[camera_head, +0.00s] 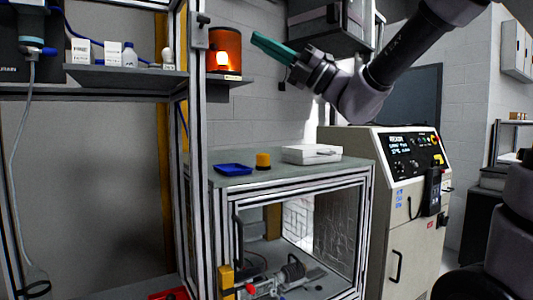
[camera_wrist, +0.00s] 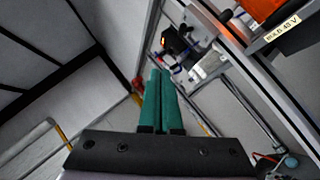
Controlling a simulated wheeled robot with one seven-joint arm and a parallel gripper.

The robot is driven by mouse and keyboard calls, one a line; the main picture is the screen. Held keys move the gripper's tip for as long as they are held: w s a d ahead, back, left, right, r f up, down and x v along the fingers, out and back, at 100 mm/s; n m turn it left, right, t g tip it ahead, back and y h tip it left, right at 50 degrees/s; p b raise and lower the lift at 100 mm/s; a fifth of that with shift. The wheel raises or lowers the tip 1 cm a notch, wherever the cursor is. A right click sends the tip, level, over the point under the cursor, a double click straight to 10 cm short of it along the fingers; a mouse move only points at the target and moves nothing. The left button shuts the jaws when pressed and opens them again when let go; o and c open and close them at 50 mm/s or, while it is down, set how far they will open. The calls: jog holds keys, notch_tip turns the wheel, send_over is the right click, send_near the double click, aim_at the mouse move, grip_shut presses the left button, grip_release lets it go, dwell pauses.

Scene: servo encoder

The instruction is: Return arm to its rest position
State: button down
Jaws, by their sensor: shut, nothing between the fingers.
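My gripper (camera_head: 262,42) is raised on my arm in the upper middle of the head view. Its green fingers point to the left, just right of the shelf with the glowing orange lamp (camera_head: 224,48). In the wrist view the two green fingers (camera_wrist: 158,98) lie side by side, closed together, with nothing between them. My arm comes in from the upper right and is bent at the elbow, above the bench.
A frame bench (camera_head: 250,178) below carries a blue tray (camera_head: 233,169), a yellow cylinder (camera_head: 263,160) and a white case (camera_head: 311,153). A control cabinet (camera_head: 397,215) stands to the right. A metal upright (camera_head: 199,130) and a shelf (camera_head: 125,76) with small boxes are on the left.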

jog(key=s+d+f+n+h, duration=0.2)
jog(key=s+f+n+h, duration=0.1)
jog(key=f+n+h, duration=0.4)
jog(key=s+d+f+n+h, duration=0.25)
jog(key=s+f+n, duration=0.2)
jog(key=f, duration=0.45)
jog(key=w+d+f+n+t+h, duration=0.1)
jog(key=d+f+n+t+h, duration=0.2)
jog(key=d+n+h, duration=0.3)
jog(key=w+d+f+n+t+h, duration=0.2)
jog(key=d+f+n+h, duration=0.4)
jog(key=d, duration=0.9)
jog(key=shift+n+t, duration=0.4)
jog(key=shift+n, duration=0.25)
jog(key=shift+h, duration=0.25)
